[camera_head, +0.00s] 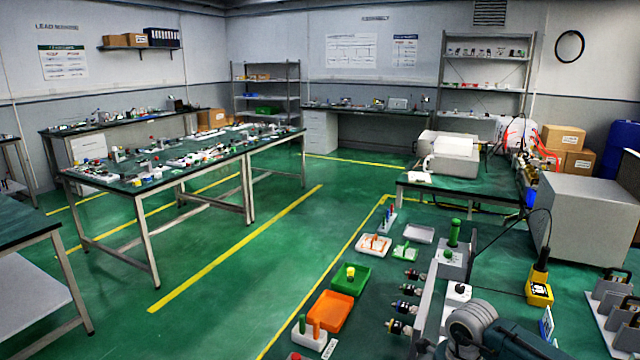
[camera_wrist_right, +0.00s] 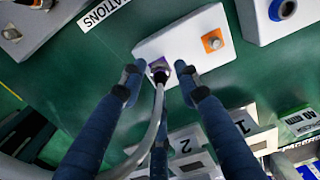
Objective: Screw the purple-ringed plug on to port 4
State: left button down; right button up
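In the right wrist view, a plug (camera_wrist_right: 158,71) with a thick grey cable (camera_wrist_right: 156,115) stands at a purple square patch on a white block (camera_wrist_right: 215,22). My right gripper (camera_wrist_right: 160,72) has its dark blue fingers spread around the plug, with gaps visible at the sides. Whether any finger touches it I cannot tell. In the head view, an upright grey panel (camera_head: 428,300) carries several dark connectors with coloured rings (camera_head: 408,307) on its left face. Port numbers are not readable there, so I cannot pick out port 4. My left gripper is not in view.
Pieces numbered 1 and 2 (camera_wrist_right: 186,147) lie below. On the bench, an orange tray (camera_head: 331,309) and a green tray (camera_head: 351,282) sit left of the panel.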

dwell(0.8)
grip_shut()
jog(key=shift+r, duration=0.15)
jog(key=shift+r+p, duration=1.6)
jog(key=shift+r, duration=1.3)
jog(key=shift+b, duration=0.3)
